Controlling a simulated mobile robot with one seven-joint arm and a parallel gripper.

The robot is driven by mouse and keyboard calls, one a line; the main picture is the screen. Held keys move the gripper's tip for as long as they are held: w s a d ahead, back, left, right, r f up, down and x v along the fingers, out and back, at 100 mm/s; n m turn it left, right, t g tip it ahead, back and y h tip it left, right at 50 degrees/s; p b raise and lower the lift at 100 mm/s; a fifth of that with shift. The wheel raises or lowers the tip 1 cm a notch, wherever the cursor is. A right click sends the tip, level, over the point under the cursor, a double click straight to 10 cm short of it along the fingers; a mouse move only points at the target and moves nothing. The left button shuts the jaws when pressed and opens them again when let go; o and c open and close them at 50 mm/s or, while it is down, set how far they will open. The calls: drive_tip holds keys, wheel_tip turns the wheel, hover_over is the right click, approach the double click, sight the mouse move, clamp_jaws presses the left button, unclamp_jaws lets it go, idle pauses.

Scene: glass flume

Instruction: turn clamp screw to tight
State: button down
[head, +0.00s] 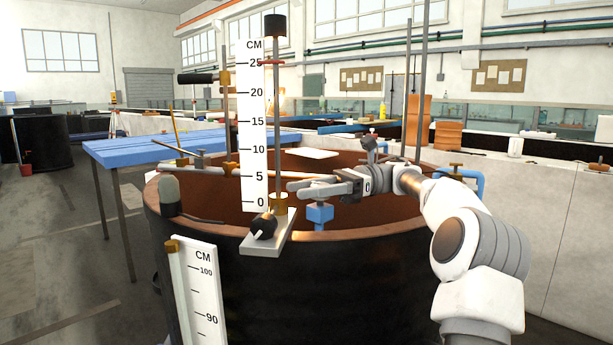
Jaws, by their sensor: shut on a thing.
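A blue clamp (320,213) sits at the near rim of the large round dark tank, just right of the ruler post. My gripper (306,189) reaches in from the right, directly over this clamp, with its fingers pointing left. It is shut on the clamp screw. The screw itself is hidden by the fingers, so I cannot see its handle or how far it is turned.
A white centimetre scale (253,130) on a tall post stands close left of my fingers, above a black knob (263,227). The tank's brown rim (365,232) runs below. Another blue clamp (470,182) is at right. A blue table (165,150) stands behind.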

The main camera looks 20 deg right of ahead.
drive_tip(key=shift+s+r+n+g+h+p, duration=0.2)
drive_tip(key=shift+n+g+p, duration=0.7)
drive_tip(key=shift+p, duration=2)
drive_tip(key=shift+s+r+n+g+h+p, duration=0.15)
drive_tip(key=shift+n+g+p, duration=0.35)
drive_tip(key=shift+g+p, duration=1.6)
drive_tip(key=p, duration=0.4)
drive_tip(key=shift+s+f+n+t+p, duration=0.1)
drive_tip(key=shift+f+n+t+p, duration=0.1)
drive_tip(key=shift+n+t+p, duration=0.15)
drive_tip(key=shift+s+f+g+h+p, duration=0.1)
drive_tip(key=shift+f+g+h+p, duration=0.3)
drive_tip(key=shift+p, duration=0.55)
drive_tip(key=shift+c, duration=1.9)
unclamp_jaws()
drive_tip(key=shift+r, duration=0.1)
drive_tip(key=shift+d+b, duration=0.15)
drive_tip(key=shift+b, duration=0.15)
